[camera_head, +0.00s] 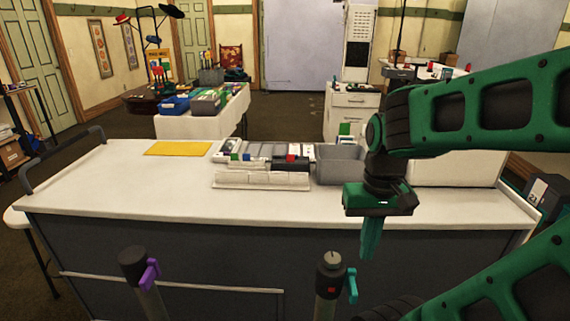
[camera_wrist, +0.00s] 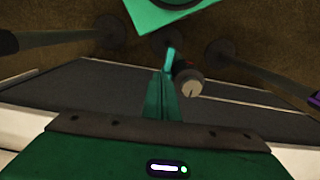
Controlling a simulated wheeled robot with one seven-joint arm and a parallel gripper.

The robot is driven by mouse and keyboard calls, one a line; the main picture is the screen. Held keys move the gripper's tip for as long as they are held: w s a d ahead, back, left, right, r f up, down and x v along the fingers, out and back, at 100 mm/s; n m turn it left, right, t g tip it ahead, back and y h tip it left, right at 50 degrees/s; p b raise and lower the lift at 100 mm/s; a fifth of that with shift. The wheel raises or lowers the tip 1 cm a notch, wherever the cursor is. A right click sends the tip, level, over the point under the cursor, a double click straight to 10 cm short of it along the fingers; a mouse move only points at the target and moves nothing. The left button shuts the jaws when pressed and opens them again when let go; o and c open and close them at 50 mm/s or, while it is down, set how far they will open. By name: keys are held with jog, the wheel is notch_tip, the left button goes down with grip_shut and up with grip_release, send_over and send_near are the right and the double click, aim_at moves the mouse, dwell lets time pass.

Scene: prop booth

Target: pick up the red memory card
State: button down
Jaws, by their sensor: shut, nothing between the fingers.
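A small red item (camera_head: 291,159) sits among cards and dark pieces in the organiser (camera_head: 268,150) on the white counter (camera_head: 110,180). It may be the red memory card, but it is too small to be sure. My gripper (camera_head: 369,250) points down in front of the counter's near edge, to the right of the organiser and apart from it. Its teal fingers are together and empty. In the wrist view the shut fingers (camera_wrist: 168,60) point toward the floor, and no card shows there.
A grey bin (camera_head: 340,165) stands right of the organiser, and a white rack (camera_head: 262,180) lies in front of it. A yellow sheet (camera_head: 178,148) lies left. Two posts with a purple lever (camera_head: 149,274) and a teal lever (camera_head: 352,286) rise in front. The counter's left part is clear.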

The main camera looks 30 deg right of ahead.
dwell(0.4)
jog(key=c, duration=2.3)
grip_release()
jog(key=o, duration=0.4)
jog(key=shift+w+d+r+n, duration=0.1)
jog(key=shift+d+r+n, duration=0.05)
jog(key=shift+r, duration=0.3)
jog(key=shift+d+r+n, duration=0.15)
jog(key=shift+r, duration=0.3)
jog(key=shift+o, duration=0.2)
jog(key=w+d+r+n, duration=0.3)
jog(key=w+r, duration=0.1)
jog(key=w, duration=0.6)
jog(key=n+t+y, duration=0.3)
jog(key=n, duration=1.1)
send_over(290, 160)
jog(key=s+d, duration=0.1)
jog(key=d, duration=0.2)
notch_tip(290, 160, down, 4)
jog(key=r, duration=0.1)
jog(key=shift+s+a+x, duration=0.1)
jog(key=shift+a+x, duration=0.05)
jog(key=shift+x, duration=1.3)
jog(key=shift+s+a+x, duration=0.1)
jog(key=shift+s+x, duration=0.05)
jog(key=shift+x, duration=1.25)
